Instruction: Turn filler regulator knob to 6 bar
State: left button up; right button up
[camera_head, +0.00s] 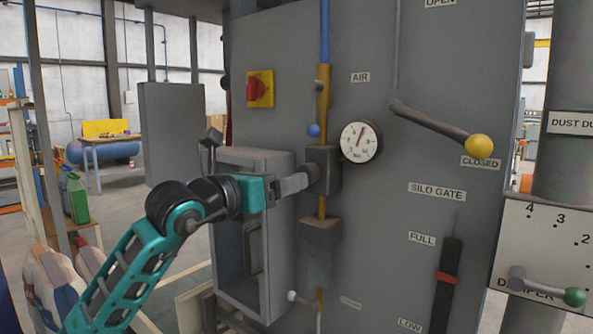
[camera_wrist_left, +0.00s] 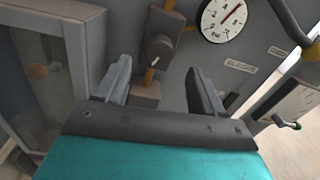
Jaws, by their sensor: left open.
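The filler regulator is a dark block (camera_head: 326,160) on the yellow air pipe of the grey panel. Its round dark knob (camera_wrist_left: 158,50) shows in the left wrist view, with a pale mark on its face. In the head view the knob is mostly hidden by my left gripper (camera_head: 305,180). This gripper reaches in from the left. In the left wrist view the gripper (camera_wrist_left: 160,85) is open, its fingers spread either side of the knob's line and apart from it. The round white pressure gauge (camera_head: 361,143) sits right of the regulator; its red needle points up and slightly right.
A lever with a yellow ball (camera_head: 479,146) juts out at the upper right. A blue ball handle (camera_head: 313,130) is just above the regulator. A red switch (camera_head: 260,89) is at the upper left.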

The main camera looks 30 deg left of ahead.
aim_at(309, 173)
pick_arm(q)
jog(key=w, duration=0.3)
jog(key=w+p, duration=0.1)
jog(key=shift+w+d, duration=0.3)
jog(key=shift+w, duration=0.1)
